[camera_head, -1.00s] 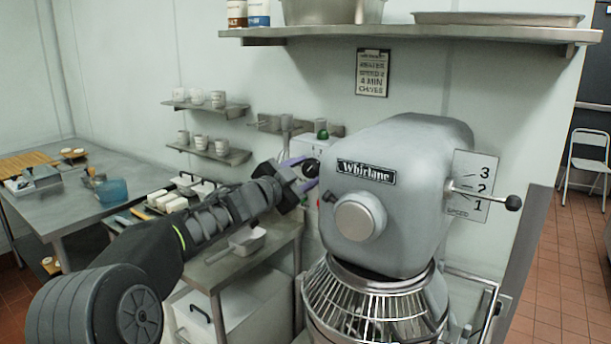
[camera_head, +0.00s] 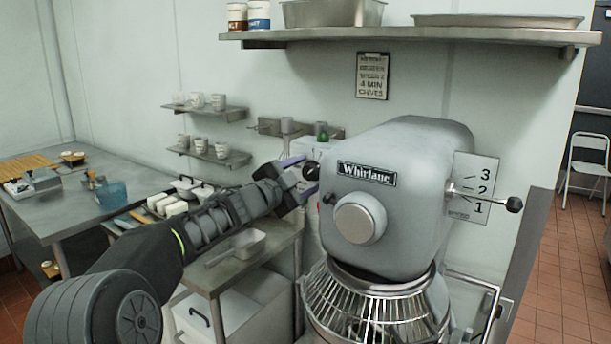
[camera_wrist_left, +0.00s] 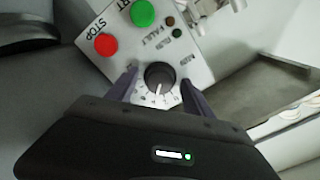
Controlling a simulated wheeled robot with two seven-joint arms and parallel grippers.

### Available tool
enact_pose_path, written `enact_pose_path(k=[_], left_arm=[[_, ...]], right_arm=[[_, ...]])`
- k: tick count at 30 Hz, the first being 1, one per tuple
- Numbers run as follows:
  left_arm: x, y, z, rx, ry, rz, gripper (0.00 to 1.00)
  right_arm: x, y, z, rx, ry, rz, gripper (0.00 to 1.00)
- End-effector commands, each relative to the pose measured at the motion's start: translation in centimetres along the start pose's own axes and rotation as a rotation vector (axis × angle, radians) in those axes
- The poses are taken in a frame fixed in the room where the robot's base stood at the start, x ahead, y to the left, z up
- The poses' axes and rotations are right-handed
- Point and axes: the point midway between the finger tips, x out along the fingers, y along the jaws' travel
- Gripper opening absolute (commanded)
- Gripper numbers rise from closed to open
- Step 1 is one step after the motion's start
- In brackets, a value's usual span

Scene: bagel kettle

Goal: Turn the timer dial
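The timer dial (camera_wrist_left: 160,75) is a round black knob with a white pointer line, on a light control panel (camera_wrist_left: 188,52). It shows in the left wrist view, below a red STOP button (camera_wrist_left: 105,44) and a green START button (camera_wrist_left: 143,12). My left gripper (camera_wrist_left: 160,79) is open, with one purple-grey finger on each side of the dial and a small gap on both sides. In the head view, my left gripper (camera_head: 309,174) is at the panel, left of the mixer. A dark round knob shows between its fingers there. My right gripper is out of view.
A big grey Whirlane mixer (camera_head: 402,185) stands just right of my left gripper. A steel side table (camera_head: 225,272) with a scoop is below my arm. Wall shelves (camera_head: 215,153) with cups are behind, and a long shelf (camera_head: 420,34) runs above.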

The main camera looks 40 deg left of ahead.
Motion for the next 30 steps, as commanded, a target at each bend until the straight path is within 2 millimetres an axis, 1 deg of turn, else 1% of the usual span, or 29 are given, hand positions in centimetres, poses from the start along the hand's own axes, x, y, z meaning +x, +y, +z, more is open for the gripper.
enact_pose_path(k=[7, 10, 14, 18, 22, 26, 30], left_arm=[[-0.1, 0.0, 0.0, 0.0, 0.0, 0.0, 0.6], [-0.6, 0.0, 0.0, 0.0, 0.0, -0.001, 0.6], [-2.2, 0.0, 0.0, 0.001, 0.0, -0.002, 0.6], [-4.6, -0.1, 0.0, 0.002, 0.001, -0.003, 0.6], [-6.6, -0.1, 0.0, 0.0, 0.0, -0.002, 0.6], [-7.7, 0.0, 0.0, 0.0, 0.001, -0.001, 0.6], [-7.8, 0.0, 0.0, 0.0, 0.001, 0.0, 0.6]], right_arm=[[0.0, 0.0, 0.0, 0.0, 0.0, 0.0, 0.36], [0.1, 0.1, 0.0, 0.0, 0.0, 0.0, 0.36], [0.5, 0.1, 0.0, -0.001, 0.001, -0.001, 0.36], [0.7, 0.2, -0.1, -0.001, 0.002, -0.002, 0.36], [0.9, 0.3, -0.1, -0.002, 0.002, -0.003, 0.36], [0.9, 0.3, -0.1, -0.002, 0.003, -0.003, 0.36], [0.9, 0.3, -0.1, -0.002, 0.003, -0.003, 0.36]])
